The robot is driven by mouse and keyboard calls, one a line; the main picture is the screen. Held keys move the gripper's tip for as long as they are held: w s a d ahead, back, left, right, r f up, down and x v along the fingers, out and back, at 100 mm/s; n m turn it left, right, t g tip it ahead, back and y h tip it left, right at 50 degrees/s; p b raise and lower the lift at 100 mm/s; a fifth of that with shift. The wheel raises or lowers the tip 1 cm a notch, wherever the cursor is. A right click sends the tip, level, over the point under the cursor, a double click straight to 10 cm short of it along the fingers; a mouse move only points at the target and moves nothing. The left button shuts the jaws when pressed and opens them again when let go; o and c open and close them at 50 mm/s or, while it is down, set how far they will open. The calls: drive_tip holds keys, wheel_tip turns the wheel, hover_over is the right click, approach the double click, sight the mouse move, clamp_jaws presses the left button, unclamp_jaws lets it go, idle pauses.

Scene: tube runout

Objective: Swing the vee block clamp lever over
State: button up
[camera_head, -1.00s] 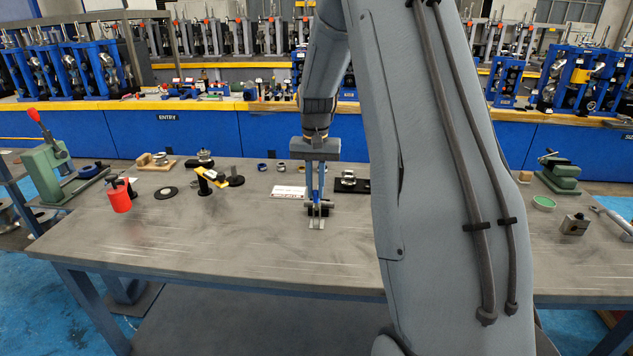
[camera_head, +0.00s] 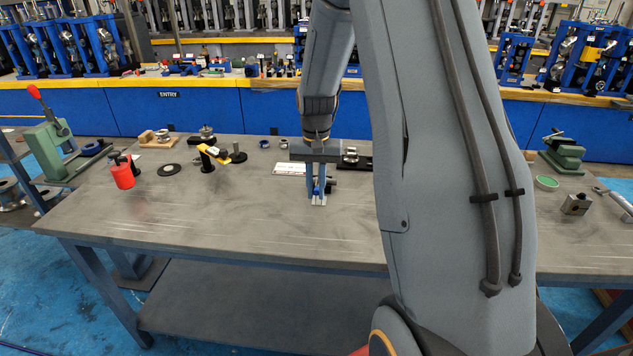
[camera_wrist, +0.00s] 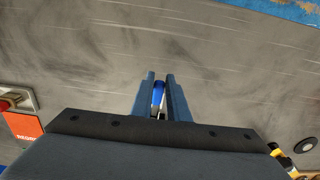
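My gripper (camera_head: 318,203) points down at the middle of the table, its two fingers close together with a narrow gap. In the wrist view my gripper (camera_wrist: 160,78) has a small blue part (camera_wrist: 158,92) in that gap, which may be the clamp lever. Whether the fingers press on it I cannot tell. In the head view a dark fitting (camera_head: 331,183), perhaps the vee block clamp, shows low beside and behind the fingers. The fingers hide much of it, so its shape and the lever's angle are unclear.
The grey table (camera_head: 220,230) is bare in front of my gripper. A black plate with a silver part (camera_head: 351,156) and a white card (camera_head: 290,169) lie close behind. A yellow-and-black stand (camera_head: 209,156), red container (camera_head: 122,172) and green press (camera_head: 52,150) are left.

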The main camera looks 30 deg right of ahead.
drive_tip(key=o, duration=0.4)
drive_tip(key=shift+r, duration=0.1)
drive_tip(key=shift+r+p, duration=2.5)
drive_tip(key=shift+r, duration=1.05)
wheel_tip(320, 180, up, 8)
drive_tip(key=b, duration=0.3)
drive_tip(key=s+a+f+n+b, duration=0.2)
drive_tip(key=s+a+f, duration=0.4)
drive_tip(key=s, duration=0.3)
drive_tip(key=s+a+f+n+t+b, duration=0.1)
drive_tip(key=s+a+f+n+b, duration=0.2)
drive_tip(key=s+a+f, duration=0.4)
drive_tip(key=s+a+n, duration=0.1)
drive_tip(key=s, duration=0.1)
drive_tip(key=shift+s+a+n, duration=0.4)
